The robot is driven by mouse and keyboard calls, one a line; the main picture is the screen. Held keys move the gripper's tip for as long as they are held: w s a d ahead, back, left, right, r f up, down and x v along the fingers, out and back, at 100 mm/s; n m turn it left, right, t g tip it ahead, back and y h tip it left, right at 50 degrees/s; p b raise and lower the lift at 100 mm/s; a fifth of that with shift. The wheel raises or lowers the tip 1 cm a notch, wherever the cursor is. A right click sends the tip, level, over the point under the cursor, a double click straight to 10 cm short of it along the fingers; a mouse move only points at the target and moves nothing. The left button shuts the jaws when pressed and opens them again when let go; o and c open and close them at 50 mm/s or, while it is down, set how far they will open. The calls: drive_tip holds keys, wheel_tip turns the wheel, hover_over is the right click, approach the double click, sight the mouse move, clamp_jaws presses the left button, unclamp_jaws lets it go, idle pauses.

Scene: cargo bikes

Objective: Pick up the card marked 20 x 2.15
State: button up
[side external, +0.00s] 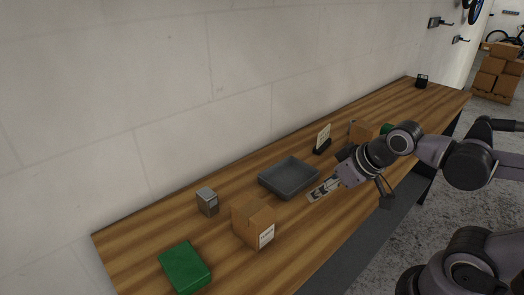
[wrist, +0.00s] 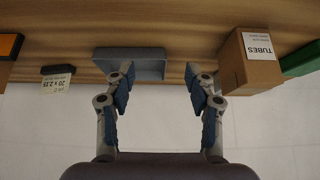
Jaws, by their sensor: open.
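The card marked 20 x 2.15 (wrist: 57,84) is a small pale card in a dark stand (wrist: 58,69), left of centre in the wrist view, where its text appears upside down. In the side external view, a pale card (side external: 323,134) stands upright in a black stand (side external: 322,147) on the bench, behind and right of the grey tray. My gripper (side external: 316,195) is over the bench just in front of the tray's right end, apart from the card. In the wrist view my gripper (wrist: 158,78) has its two fingers wide apart with nothing between them.
The shallow grey tray (side external: 289,189) lies between the card and a cardboard box (side external: 247,222), labelled TUBES in the wrist view (wrist: 232,70). A grey tin (side external: 207,202) and green box (side external: 185,268) stand left.

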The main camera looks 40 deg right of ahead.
drive_tip(key=w+d+r+m+g+h, duration=0.2)
drive_tip(key=w+d+r+m, duration=0.2)
drive_tip(key=w+d, duration=0.25)
drive_tip(key=m+g+h, duration=0.2)
drive_tip(key=m+g, duration=0.2)
drive_tip(key=m, duration=0.8)
hover_over(325, 140)
drive_tip(key=a, duration=0.2)
drive_tip(key=f, duration=0.5)
drive_tip(key=shift+w+a+f, duration=0.15)
drive_tip(key=shift+w+f, duration=0.05)
drive_tip(key=shift+s+x, duration=0.15)
drive_tip(key=shift+x, duration=1.4)
drive_tip(key=shift+s+x, duration=0.15)
drive_tip(key=shift+x, duration=1.45)
drive_tip(key=shift+d, duration=0.2)
drive_tip(key=shift+f, duration=0.25)
drive_tip(key=shift+c, duration=0.3)
